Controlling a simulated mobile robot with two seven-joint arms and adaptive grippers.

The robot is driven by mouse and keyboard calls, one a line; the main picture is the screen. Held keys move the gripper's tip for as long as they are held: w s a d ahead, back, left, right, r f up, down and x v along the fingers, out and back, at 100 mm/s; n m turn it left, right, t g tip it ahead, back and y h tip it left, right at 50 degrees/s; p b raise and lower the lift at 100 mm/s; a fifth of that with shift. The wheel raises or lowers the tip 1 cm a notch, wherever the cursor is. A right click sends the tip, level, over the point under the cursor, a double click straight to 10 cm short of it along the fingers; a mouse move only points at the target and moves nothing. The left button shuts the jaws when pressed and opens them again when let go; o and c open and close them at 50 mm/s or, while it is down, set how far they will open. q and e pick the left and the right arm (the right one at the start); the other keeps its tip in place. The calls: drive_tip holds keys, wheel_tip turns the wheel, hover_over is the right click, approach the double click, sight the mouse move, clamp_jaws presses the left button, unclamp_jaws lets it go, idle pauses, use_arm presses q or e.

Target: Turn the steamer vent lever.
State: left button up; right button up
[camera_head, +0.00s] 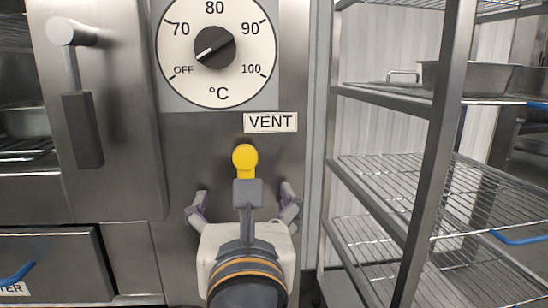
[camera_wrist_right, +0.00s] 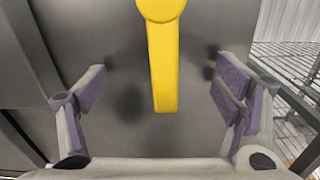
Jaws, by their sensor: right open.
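The vent lever is yellow with a round pivot end at the top. In the head view its top (camera_head: 245,158) shows just below the VENT label (camera_head: 270,122), and my gripper hides its lower part. In the right wrist view the lever (camera_wrist_right: 164,65) hangs straight down from the pivot. My right gripper (camera_head: 245,200) is open in front of the steamer panel. Its fingers (camera_wrist_right: 170,88) stand wide apart, one on each side of the lever's lower part, with clear gaps and no contact visible. My left gripper is out of view.
A temperature dial (camera_head: 215,47) sits above the lever, its pointer near OFF. A steamer door handle (camera_head: 82,125) stands out at the left, above a drawer (camera_head: 55,265). A wire shelf rack (camera_head: 440,180) stands close on the right.

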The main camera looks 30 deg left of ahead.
drive_tip(key=p+v, duration=0.2)
drive_tip(key=v, duration=0.6)
drive_tip(key=shift+d, duration=0.1)
